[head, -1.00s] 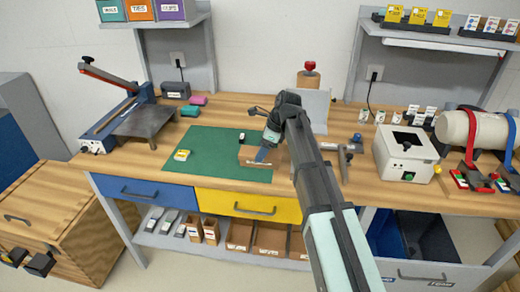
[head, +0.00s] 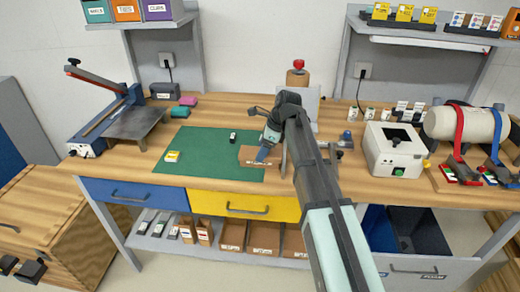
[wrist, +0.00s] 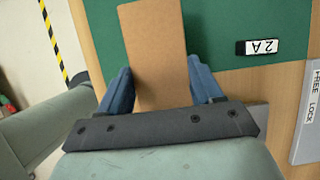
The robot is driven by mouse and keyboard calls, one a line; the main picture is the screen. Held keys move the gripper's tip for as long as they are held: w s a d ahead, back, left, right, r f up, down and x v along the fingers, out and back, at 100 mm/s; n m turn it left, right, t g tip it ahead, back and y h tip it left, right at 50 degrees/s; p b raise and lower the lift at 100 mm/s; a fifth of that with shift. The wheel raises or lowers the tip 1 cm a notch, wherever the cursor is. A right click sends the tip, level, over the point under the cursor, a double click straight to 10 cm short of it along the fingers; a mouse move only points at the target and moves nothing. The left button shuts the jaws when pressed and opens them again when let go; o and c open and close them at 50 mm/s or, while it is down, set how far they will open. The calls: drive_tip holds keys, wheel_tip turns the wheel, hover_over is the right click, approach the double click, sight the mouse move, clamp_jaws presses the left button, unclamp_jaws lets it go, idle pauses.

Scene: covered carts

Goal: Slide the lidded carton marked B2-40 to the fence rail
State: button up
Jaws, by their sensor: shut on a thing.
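A brown carton (head: 250,156) lies near the right edge of the green mat (head: 205,152), with a pale label strip on its front too small to read. In the wrist view the carton (wrist: 150,45) shows as a plain brown top. My gripper (wrist: 160,66) is shut on it, one blue finger along each side. In the head view my gripper (head: 264,154) reaches down to the carton from the right. A grey upright piece (head: 284,160) stands just right of the carton, partly hidden by my arm. I cannot tell whether it is the fence rail.
A grey plate reading FREE LOCK (wrist: 307,110) is further right. A yellow item (head: 172,156) lies on the mat's left. A white box (head: 393,150) stands right of my arm. The mat's middle is clear.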

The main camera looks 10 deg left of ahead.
drive_tip(key=shift+d, duration=0.1)
drive_tip(key=o, duration=1.1)
